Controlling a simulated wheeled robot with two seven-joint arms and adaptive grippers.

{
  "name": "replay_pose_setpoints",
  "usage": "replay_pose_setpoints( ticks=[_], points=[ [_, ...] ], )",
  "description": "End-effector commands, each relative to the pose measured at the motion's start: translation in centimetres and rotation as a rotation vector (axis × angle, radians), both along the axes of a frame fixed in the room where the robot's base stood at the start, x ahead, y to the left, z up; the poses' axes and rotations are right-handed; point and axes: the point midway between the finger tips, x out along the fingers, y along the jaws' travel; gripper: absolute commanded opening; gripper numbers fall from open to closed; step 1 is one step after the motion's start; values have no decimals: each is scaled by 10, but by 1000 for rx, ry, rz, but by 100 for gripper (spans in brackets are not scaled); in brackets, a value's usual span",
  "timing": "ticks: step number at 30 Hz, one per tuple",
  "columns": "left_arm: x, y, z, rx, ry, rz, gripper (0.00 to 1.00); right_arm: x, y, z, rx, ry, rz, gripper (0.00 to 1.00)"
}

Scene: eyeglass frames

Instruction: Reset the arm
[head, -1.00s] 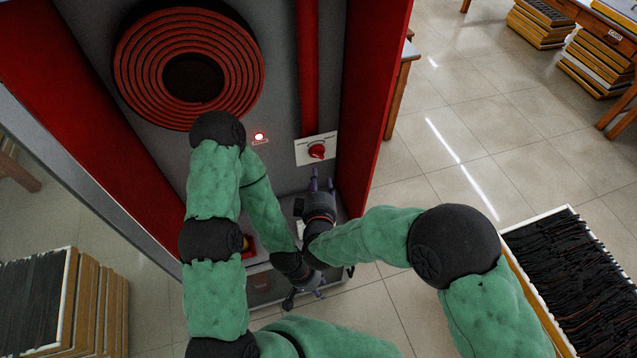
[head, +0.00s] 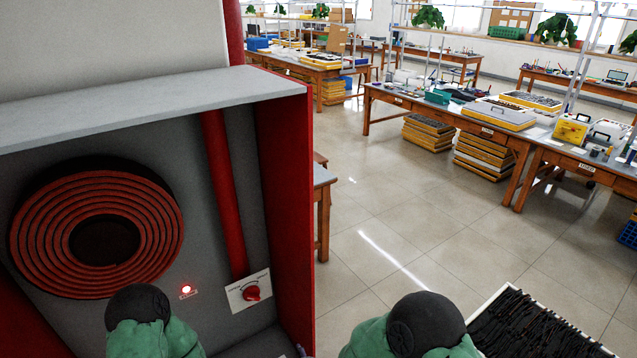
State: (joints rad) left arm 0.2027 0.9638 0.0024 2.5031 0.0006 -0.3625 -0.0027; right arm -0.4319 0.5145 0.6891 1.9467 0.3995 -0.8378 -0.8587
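My two green arms with black joints show only at the bottom edge of the head view. Neither gripper is in view now. In front of me is an open red and grey cabinet (head: 285,190). Inside it are a coiled red hose (head: 45,240), a red vertical pipe (head: 222,190), a small lit red lamp (head: 186,289) and a red knob (head: 252,293) on a white plate. The lower part of the cabinet is out of frame.
A tray of dark eyeglass frames (head: 530,335) stands at the lower right. Wooden workbenches (head: 450,118) with boxes and tools stand further back. Stacked yellow trays (head: 485,160) sit under one bench. The tiled floor (head: 400,230) between is clear.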

Motion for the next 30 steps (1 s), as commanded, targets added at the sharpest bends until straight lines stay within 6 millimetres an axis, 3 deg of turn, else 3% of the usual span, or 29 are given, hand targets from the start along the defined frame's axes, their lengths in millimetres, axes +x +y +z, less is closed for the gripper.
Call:
replay_pose_setpoints(
  ticks=[1,6,12,15,19,23,30],
  points=[
    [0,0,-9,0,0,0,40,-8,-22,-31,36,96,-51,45],
    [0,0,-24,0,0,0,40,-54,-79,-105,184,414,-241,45],
    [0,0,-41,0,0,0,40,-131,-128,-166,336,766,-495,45],
    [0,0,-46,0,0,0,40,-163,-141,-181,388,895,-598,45],
    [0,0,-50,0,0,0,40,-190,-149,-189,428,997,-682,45],
    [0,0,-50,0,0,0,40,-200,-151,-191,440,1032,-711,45],
    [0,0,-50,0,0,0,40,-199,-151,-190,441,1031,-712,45]
  ],
)
